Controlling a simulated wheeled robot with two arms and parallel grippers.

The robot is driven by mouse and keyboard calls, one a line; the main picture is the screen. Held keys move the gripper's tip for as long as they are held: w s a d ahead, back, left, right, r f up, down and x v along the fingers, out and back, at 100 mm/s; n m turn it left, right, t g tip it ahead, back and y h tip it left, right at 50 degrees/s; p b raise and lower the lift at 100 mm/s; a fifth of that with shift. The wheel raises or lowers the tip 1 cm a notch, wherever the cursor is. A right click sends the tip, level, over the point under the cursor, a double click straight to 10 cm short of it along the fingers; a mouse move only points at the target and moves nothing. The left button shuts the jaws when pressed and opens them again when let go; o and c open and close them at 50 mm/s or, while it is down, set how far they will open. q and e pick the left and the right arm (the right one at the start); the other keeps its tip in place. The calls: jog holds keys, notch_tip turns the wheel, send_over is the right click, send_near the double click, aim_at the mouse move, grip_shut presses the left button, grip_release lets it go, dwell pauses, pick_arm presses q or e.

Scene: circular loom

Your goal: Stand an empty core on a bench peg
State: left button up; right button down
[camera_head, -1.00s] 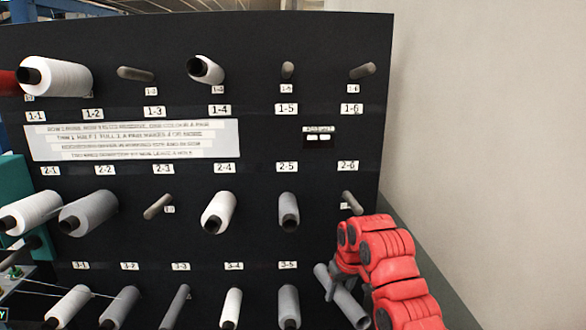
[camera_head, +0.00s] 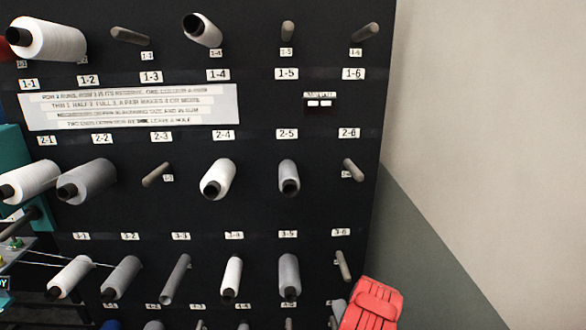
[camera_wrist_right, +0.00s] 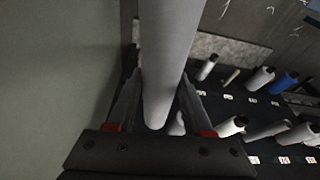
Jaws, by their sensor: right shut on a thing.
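My right gripper (camera_wrist_right: 160,100) is shut on a plain grey core (camera_wrist_right: 168,50), which runs up out of the top of the right wrist view between the two fingers. No yarn shows on the core. The rack peg under label 3-6 (camera_head: 343,265) is bare. No bench peg can be made out in either view. My left gripper is not in view.
A black rack board (camera_head: 260,150) carries labelled rows of pegs, some bare, others with white or grey bobbins such as the one under 2-4 (camera_head: 218,180). A pale wall (camera_head: 480,120) lies to its right. A teal machine part (camera_head: 14,150) stands at the left edge.

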jog(key=s+d+f+m, duration=0.1)
jog(key=s+d+f, duration=0.1)
jog(key=s+f, duration=0.3)
jog(key=shift+s+d+f+m+b, duration=0.3)
jog(key=shift+s+f+b, duration=0.1)
jog(key=shift+s, duration=0.6)
